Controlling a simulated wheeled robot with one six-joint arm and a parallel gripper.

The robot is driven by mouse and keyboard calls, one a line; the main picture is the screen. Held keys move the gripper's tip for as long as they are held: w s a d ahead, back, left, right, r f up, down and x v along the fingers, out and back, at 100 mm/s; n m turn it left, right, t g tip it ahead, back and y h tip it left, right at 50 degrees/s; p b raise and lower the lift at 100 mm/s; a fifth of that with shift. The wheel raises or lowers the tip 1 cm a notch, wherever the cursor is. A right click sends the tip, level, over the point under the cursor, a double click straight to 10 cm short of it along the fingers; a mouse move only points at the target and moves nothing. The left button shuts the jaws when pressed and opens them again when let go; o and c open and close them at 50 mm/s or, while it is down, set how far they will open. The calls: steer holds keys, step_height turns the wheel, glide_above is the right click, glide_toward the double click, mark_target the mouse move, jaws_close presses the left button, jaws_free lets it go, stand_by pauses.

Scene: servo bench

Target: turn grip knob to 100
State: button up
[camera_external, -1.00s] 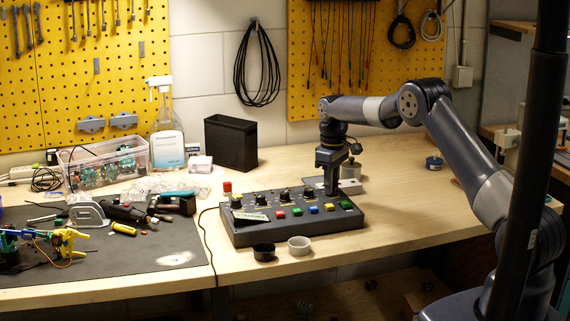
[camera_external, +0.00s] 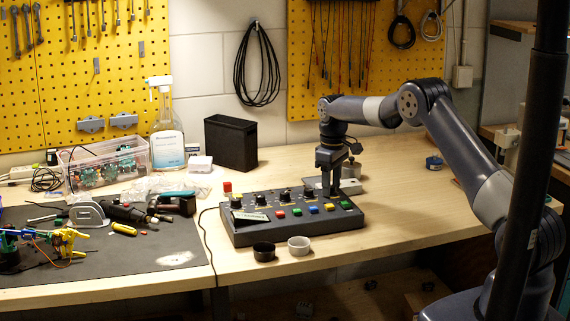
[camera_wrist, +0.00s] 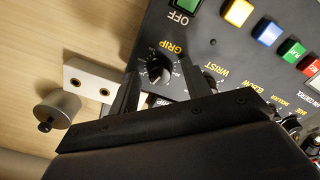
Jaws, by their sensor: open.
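The grip knob (camera_wrist: 158,70) is a round black knob with a white scale on the dark control box, with the yellow word GRIP beside it in the wrist view. My gripper (camera_wrist: 161,78) is open, with one finger on each side of the knob. I cannot tell whether the fingers touch it. The pointer's exact reading is too small to tell. In the external view my gripper (camera_external: 329,190) points down over the right end of the control box (camera_external: 285,232), and the grip knob is hidden behind it.
More knobs (camera_external: 285,194) and coloured buttons (camera_external: 297,211) line the box. A metal bracket (camera_wrist: 90,80) and a grey cylinder (camera_wrist: 58,108) lie near my gripper. The table to the right is mostly clear.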

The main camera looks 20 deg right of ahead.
step_height(320, 180, up, 11)
steer(key=b, duration=0.1)
stand_by(0.3)
steer(key=shift+f, duration=0.25)
step_height(320, 180, down, 11)
steer(key=shift+r+p, duration=0.15)
steer(key=shift+p, duration=0.45)
steer(key=shift+r, duration=0.1)
